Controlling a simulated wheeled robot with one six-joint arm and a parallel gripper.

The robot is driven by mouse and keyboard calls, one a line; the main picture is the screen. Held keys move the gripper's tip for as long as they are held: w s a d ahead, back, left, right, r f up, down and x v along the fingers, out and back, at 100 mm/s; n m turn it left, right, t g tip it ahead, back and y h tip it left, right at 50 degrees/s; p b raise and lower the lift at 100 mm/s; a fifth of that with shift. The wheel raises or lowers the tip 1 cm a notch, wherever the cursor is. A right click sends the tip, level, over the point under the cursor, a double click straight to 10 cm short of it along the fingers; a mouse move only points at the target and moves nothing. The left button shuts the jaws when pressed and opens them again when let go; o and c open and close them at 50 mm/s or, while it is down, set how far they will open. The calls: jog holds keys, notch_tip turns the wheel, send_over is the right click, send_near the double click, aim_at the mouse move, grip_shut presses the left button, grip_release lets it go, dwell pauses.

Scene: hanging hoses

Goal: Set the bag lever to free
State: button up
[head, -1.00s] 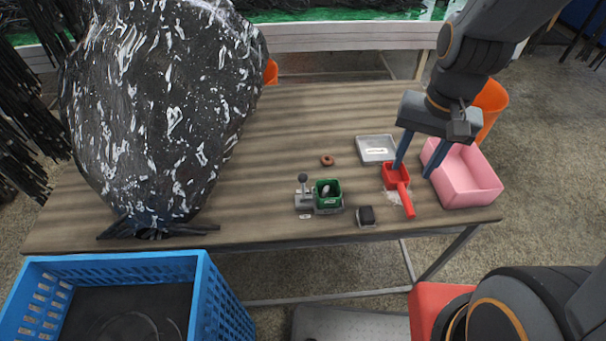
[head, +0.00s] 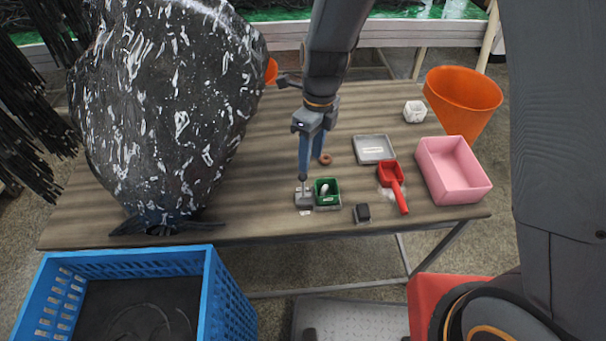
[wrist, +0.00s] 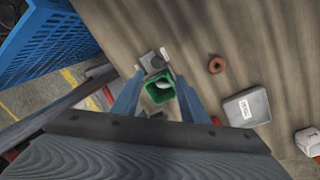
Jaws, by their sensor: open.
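The lever is a small grey unit (head: 304,198) on the wooden table, with a short upright stalk just left of a green box (head: 328,193). My gripper (head: 305,174) points down with blue fingers right above the lever, and its tips hide the top of the stalk. In the wrist view the fingers of my gripper (wrist: 160,74) are apart, with the green box (wrist: 158,86) showing between them. The grey lever unit (wrist: 149,61) lies by the fingertips there. I cannot tell whether the fingers touch the stalk.
A big dark speckled bag (head: 165,110) stands at left. A blue crate (head: 215,300) is in front. A brown ring (head: 325,159), grey tray (head: 374,149), red scoop (head: 392,178), black block (head: 362,213) and pink bin (head: 455,170) lie to the right.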

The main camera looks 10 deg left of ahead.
aim_at(303, 176)
jog(key=shift+s+a+f+m, duration=0.1)
jog(key=shift+a+f+m, duration=0.25)
jog(key=shift+a+m, duration=0.25)
jog(key=shift+a+f, duration=0.1)
jog(key=shift+f, duration=0.1)
jog(key=shift+s+a+f+p, duration=0.15)
jog(key=shift+f+p, duration=0.35)
jog(key=shift+f, duration=1.35)
jog(key=shift+s+a+f+p, duration=0.1)
jog(key=shift+s+f+p, duration=0.25)
jog(key=shift+f, duration=1.45)
jog(key=shift+w, duration=0.1)
grip_shut()
